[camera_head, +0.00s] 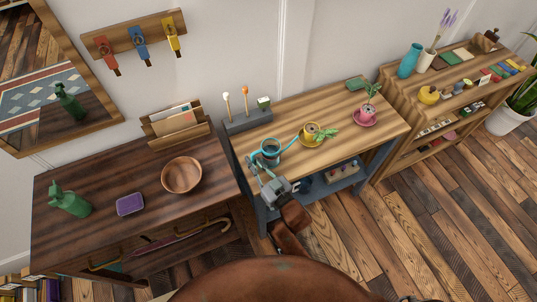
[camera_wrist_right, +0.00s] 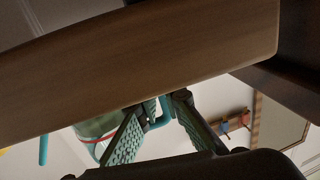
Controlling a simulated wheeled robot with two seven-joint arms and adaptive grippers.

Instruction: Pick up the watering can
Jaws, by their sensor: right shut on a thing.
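The teal watering can (camera_head: 270,158) is at the left front part of the light wooden table (camera_head: 345,133), with its spout pointing right toward the yellow pot. I cannot tell whether its base touches the table. My right gripper (camera_head: 268,182) is in front of the can, shut on its teal handle. My left gripper is out of view.
A yellow pot with a plant (camera_head: 310,134) stands right of the can, and a pink pot (camera_head: 365,117) farther right. A grey holder (camera_head: 247,122) stands behind.

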